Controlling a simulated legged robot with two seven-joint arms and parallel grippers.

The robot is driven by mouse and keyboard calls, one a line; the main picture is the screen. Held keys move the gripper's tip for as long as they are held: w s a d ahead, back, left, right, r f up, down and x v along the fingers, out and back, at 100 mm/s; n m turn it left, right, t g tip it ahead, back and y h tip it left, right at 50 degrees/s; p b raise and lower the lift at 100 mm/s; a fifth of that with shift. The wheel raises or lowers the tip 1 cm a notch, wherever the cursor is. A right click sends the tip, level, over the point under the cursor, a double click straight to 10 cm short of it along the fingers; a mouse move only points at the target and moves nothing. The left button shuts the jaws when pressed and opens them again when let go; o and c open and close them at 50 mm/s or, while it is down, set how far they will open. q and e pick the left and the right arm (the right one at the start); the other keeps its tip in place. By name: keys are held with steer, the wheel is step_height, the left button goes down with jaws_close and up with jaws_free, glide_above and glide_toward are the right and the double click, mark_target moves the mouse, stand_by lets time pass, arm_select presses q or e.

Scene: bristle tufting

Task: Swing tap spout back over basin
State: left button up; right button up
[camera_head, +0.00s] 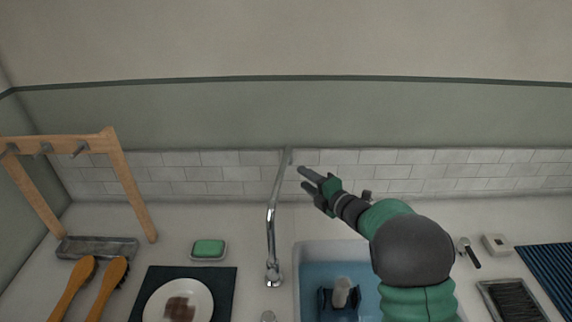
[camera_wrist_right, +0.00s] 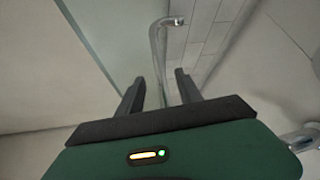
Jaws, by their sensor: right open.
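The chrome tap spout (camera_head: 272,222) is a long bent tube left of the basin in the head view, not over its water. One end reaches up near the tiled wall; the other is at the counter beside the basin's left rim. The white basin (camera_head: 298,275) holds bluish water. My right gripper (camera_head: 302,178) is open and empty, just right of the spout's upper part, its fingers pointing left toward it. In the right wrist view the spout (camera_wrist_right: 157,50) shows beyond and between the open fingers (camera_wrist_right: 158,85); I cannot tell whether they touch it. My left gripper is out of view.
A wooden rack (camera_head: 128,185), green soap (camera_head: 208,248), brushes (camera_head: 70,285) and a plate (camera_head: 160,300) on a dark mat are at left. A dark brush-like object (camera_head: 340,295) is in the basin. The tiled wall (camera_head: 225,172) stands close behind.

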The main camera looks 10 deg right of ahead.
mark_target(284, 168)
steer(key=x, duration=0.3)
steer(key=p+x, duration=0.1)
steer(key=x, duration=0.2)
steer(key=a+x, duration=0.1)
steer(key=x, duration=0.3)
steer(key=shift+s+r, duration=0.1)
steer(key=shift+r, duration=0.1)
steer(key=shift+w+p, duration=0.3)
steer(key=shift+d+f, duration=0.15)
steer(key=shift+d, duration=0.1)
steer(key=shift+a, duration=0.25)
steer(key=c, duration=0.9)
jaws_close()
steer(key=shift+f, duration=0.25)
